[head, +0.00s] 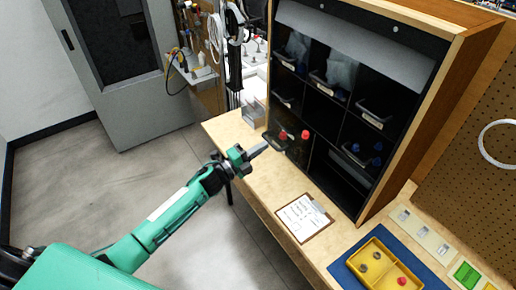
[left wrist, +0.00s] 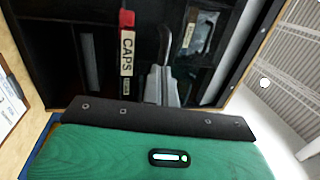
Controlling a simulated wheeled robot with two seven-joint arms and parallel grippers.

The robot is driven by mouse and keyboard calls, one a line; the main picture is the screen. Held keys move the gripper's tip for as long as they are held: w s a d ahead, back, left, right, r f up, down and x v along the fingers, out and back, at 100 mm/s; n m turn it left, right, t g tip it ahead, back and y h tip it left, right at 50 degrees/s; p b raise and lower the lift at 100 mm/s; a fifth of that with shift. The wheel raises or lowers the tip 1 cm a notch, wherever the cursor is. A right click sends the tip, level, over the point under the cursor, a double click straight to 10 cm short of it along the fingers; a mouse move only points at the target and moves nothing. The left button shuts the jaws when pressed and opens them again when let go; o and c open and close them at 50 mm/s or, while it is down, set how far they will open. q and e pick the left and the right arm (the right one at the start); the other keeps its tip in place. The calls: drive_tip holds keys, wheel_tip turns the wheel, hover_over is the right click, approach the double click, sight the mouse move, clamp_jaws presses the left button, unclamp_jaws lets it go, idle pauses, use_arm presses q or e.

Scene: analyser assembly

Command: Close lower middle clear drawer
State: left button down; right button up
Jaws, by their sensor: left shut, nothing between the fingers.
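The black cabinet (head: 335,110) holds clear drawers with dark handles. A lower clear drawer (head: 297,152) with red-capped items appears to stick out of the front. My left gripper (head: 264,147) is shut and empty, its tips beside this drawer's dark handle (head: 272,140). In the left wrist view, the shut fingers (left wrist: 162,75) point at the cabinet front, close to a curved dark handle (left wrist: 165,42). A label reading CAPS (left wrist: 127,55) is just left of them. I cannot tell whether the fingers touch the drawer. My right gripper is not in view.
A clipboard (head: 304,217) lies on the wooden bench before the cabinet. A yellow tray (head: 357,264) on a blue mat (head: 343,272) stands to its right. Another drawer with blue-capped items (head: 355,150) is farther right. The floor (head: 100,185) left of the bench is clear.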

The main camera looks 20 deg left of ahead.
use_arm(q)
drive_tip(key=f+b+x, duration=0.1)
drive_tip(key=b+x, duration=0.2)
drive_tip(key=x, duration=0.2)
drive_tip(key=f+b+x, duration=0.1)
drive_tip(key=b+x, duration=0.2)
drive_tip(key=x, duration=0.3)
drive_tip(key=f+b+x, duration=0.1)
drive_tip(key=b+x, duration=0.1)
drive_tip(key=x, duration=0.4)
drive_tip(key=shift+w+d+f+b, duration=0.15)
drive_tip(key=shift+d+b, duration=0.25)
drive_tip(key=shift+w+d, duration=0.2)
drive_tip(key=shift+w, duration=0.1)
drive_tip(key=shift+r, duration=0.35)
drive_tip(key=shift+r, duration=0.1)
